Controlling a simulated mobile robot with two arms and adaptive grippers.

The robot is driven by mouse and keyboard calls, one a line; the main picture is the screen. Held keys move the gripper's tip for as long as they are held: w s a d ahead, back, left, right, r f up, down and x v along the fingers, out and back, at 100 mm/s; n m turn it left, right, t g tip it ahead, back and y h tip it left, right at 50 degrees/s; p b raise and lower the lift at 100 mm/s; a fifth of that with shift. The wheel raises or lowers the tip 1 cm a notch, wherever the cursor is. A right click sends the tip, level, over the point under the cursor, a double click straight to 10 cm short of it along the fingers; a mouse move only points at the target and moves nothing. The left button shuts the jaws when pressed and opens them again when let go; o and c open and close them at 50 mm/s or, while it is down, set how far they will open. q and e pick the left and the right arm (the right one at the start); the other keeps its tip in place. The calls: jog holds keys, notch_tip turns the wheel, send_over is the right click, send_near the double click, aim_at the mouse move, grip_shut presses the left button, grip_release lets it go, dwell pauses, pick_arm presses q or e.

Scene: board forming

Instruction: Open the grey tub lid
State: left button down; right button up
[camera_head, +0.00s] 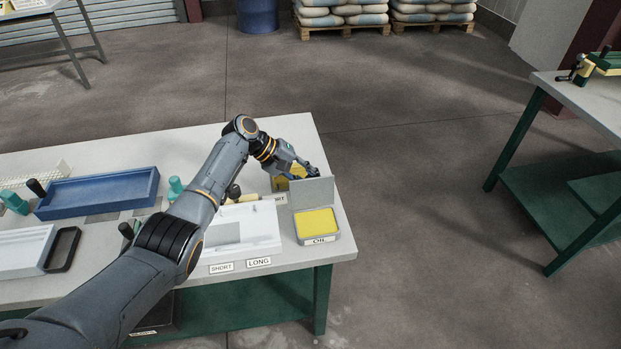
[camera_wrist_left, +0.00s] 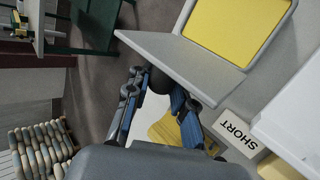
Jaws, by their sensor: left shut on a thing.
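In the left wrist view the lid (camera_wrist_left: 205,62) is a flat grey plate beside the yellow-filled tub (camera_wrist_left: 247,62). My left gripper (camera_head: 309,170) is behind the lid, shut on it near a dark round part; the exact contact is partly hidden. The gripper also shows in the left wrist view (camera_wrist_left: 160,90). My right gripper is in neither view.
A white tray (camera_head: 262,236) lies left of the tub. A blue tray (camera_head: 100,190) and teal-topped items are farther left. The floor to the right is clear up to another table (camera_head: 590,95).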

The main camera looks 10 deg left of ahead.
pick_arm(q)
jog(key=c, duration=1.1)
grip_release()
jog(key=shift+a+r, duration=0.1)
jog(key=shift+a, duration=0.05)
jog(key=shift+c, duration=0.2)
jog(key=shift+a+r, duration=0.2)
jog(key=v, duration=1.1)
jog(key=shift+a+r, duration=0.15)
jog(key=shift+s, duration=0.15)
